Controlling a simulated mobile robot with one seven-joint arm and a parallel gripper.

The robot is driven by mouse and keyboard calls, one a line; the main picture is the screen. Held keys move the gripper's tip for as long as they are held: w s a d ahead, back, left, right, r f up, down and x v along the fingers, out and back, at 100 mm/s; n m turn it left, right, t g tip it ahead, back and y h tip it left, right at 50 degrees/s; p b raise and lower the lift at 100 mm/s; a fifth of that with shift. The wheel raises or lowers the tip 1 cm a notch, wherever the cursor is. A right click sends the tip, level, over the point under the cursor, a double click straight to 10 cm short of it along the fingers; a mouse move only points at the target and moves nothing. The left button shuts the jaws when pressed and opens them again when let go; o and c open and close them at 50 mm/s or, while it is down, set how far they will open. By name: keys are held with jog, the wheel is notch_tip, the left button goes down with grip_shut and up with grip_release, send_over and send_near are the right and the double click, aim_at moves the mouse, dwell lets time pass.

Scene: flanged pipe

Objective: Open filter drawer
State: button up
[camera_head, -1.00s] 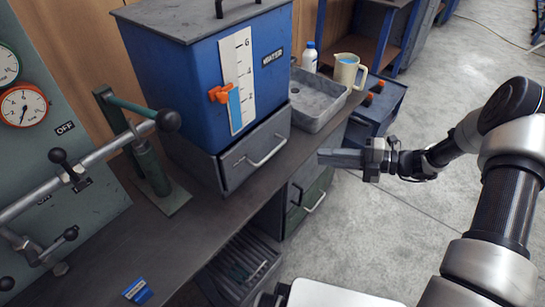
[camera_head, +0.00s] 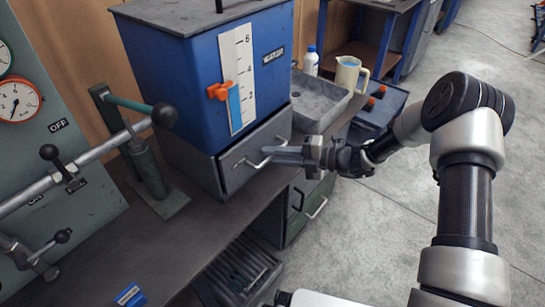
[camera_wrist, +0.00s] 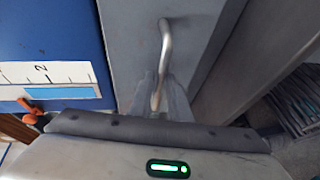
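The grey drawer (camera_head: 250,160) sits in the base under the blue water tank (camera_head: 195,75). Its front stands about flush with the base, and a curved metal handle (camera_head: 256,163) spans it. In the wrist view the handle (camera_wrist: 166,45) runs down from the grey drawer front (camera_wrist: 135,35) to between my fingertips (camera_wrist: 163,90). The fingers lie on both sides of the bar. Whether they press on it cannot be told.
A grey sink tray (camera_head: 318,100) is right of the tank, with a beige jug (camera_head: 349,74) and white bottle (camera_head: 311,60) behind. A lever valve (camera_head: 150,150) stands at left on the bench (camera_head: 190,235). Below are a green drawer (camera_head: 312,205) and open floor at right.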

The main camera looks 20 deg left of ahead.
jog(key=shift+a, duration=0.2)
jog(key=shift+c, duration=0.5)
grip_shut()
jog(key=shift+d, duration=0.15)
jog(key=s+d+p, duration=0.3)
jog(key=d, duration=0.5)
jog(key=s+d+p, duration=0.3)
jog(key=d, duration=0.5)
jog(key=shift+s+p, duration=0.35)
jog(key=shift+p, duration=0.05)
jog(key=shift+o, duration=0.5)
grip_release()
